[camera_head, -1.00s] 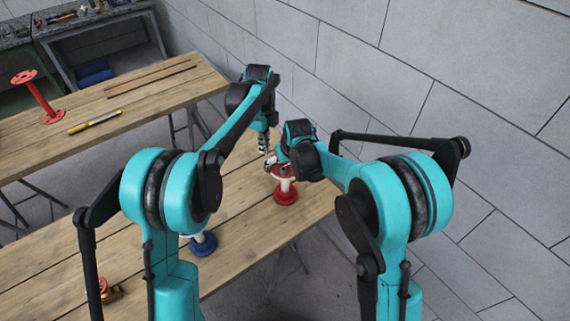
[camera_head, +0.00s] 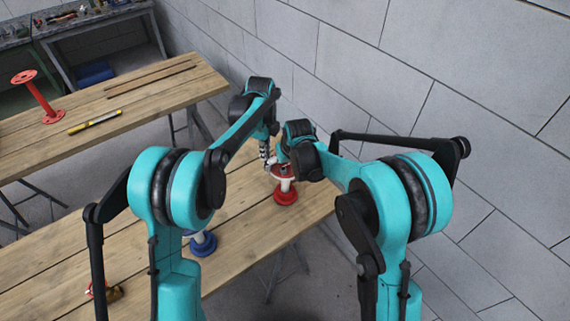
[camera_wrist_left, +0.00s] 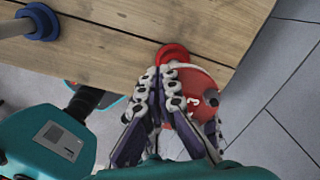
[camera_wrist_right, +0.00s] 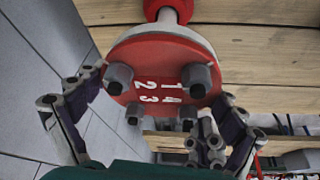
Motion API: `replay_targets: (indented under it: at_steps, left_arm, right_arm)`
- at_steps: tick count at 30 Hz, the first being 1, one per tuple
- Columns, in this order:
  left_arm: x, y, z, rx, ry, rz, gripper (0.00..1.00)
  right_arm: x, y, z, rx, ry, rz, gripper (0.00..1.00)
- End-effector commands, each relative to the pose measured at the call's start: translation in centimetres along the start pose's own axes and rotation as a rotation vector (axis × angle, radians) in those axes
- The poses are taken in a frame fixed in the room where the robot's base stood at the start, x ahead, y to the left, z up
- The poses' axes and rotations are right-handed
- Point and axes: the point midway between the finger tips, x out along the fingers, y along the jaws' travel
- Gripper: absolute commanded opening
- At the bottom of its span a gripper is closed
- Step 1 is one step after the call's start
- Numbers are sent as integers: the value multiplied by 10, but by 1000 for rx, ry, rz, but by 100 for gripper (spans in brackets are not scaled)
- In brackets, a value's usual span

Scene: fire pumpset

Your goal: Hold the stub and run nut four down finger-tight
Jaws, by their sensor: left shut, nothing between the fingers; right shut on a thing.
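The stub stands upright near the bench's right end, with a red base (camera_head: 286,197), a pale pipe and a red flange (camera_wrist_right: 160,55) on top. The flange carries white numbers 1 to 4 and several dark nuts; the nut beside the 4 (camera_wrist_right: 187,115) is at its lower right in the right wrist view. My right gripper (camera_wrist_right: 155,95) is shut on the flange, fingers at opposite sides of its rim. My left gripper (camera_wrist_left: 160,76) is shut and empty, tips together near the flange (camera_wrist_left: 198,84). Its fingers also show by nut four in the right wrist view; contact is unclear.
A blue-based stub (camera_head: 203,243) stands on the same bench, partly hidden by my left arm. A small red and brass part (camera_head: 104,291) lies front left. The back bench holds a red flanged spool (camera_head: 40,97) and yellow level (camera_head: 95,122). A wall stands behind.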

Motion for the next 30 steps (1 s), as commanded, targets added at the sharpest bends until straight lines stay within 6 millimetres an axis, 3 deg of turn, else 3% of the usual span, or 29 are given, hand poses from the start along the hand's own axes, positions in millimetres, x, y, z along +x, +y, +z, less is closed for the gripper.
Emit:
replay_targets:
  at_steps: [30]
  left_arm:
    - [0, -13, -5, 3, 4, -3, 0]
  right_arm:
    - [0, -2, 0, -3, 1, -3, 35]
